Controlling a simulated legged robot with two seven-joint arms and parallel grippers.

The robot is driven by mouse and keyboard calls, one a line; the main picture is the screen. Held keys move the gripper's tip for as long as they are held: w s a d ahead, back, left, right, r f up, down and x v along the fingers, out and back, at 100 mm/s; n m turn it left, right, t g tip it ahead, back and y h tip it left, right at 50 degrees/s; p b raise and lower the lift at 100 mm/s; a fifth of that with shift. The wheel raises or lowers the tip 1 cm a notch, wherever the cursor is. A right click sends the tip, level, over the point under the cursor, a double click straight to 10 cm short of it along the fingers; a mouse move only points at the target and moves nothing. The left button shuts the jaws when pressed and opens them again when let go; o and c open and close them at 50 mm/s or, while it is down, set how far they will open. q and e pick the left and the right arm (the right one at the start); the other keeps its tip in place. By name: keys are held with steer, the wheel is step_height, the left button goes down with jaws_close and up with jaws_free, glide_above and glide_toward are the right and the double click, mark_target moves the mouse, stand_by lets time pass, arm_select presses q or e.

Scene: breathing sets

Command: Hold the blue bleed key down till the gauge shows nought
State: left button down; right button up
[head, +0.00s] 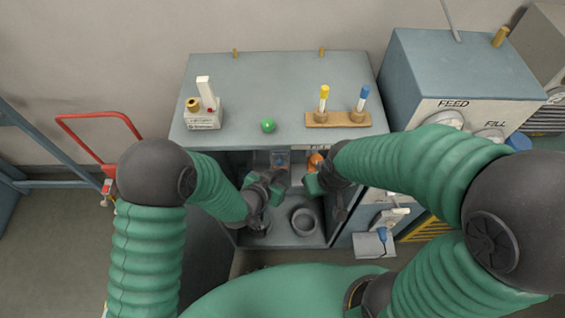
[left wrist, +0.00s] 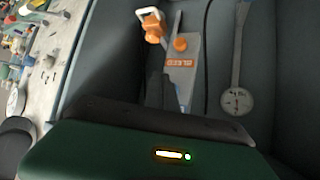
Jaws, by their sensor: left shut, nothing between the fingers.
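A grey plate with an orange label, which looks like an upside-down BLEED, shows in the left wrist view (left wrist: 190,52). Orange fittings (left wrist: 180,44) sit on it. No blue key is clear on this plate, and a dark part of my gripper covers its near left side. A round white gauge (left wrist: 237,101) is to the right; its reading is too small to tell. My left gripper (head: 279,179) is shut and empty inside the open cabinet (head: 330,228). My right gripper (head: 316,183) is at the cabinet's right side by an orange part (head: 316,160); its fingers are unclear.
The cabinet top (head: 270,80) holds a white device (head: 203,118), a green ball (head: 268,125) and a wooden rack (head: 338,120) with yellow-topped and blue-topped pieces. A FEED/FILL box (head: 430,75) stands right. A dark ring (head: 304,222) lies low in the cabinet. A red rail (head: 100,116) is left.

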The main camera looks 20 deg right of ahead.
arm_select(q)
steer(key=shift+w+d+r, duration=0.1)
steer(key=shift+w+d, duration=0.1)
steer(key=shift+w, duration=0.15)
arm_select(e)
steer(key=shift+a+f, duration=0.1)
steer(key=shift+a, duration=0.05)
stand_by(0.3)
arm_select(q)
steer(key=shift+w+a, duration=0.2)
steer(key=shift+a, duration=0.05)
arm_select(e)
steer(key=shift+a, duration=0.4)
arm_select(q)
steer(key=shift+w+d+r+b, duration=0.15)
steer(key=shift+w+d+b, duration=0.05)
steer(key=shift+w+b, duration=0.2)
arm_select(e)
steer(key=shift+s+d+f, duration=0.1)
steer(key=shift+f, duration=0.05)
stand_by(0.6)
stand_by(3.0)
arm_select(q)
steer(key=shift+s+a, duration=0.45)
steer(key=shift+s, duration=0.4)
arm_select(e)
steer(key=shift+d+f, duration=0.1)
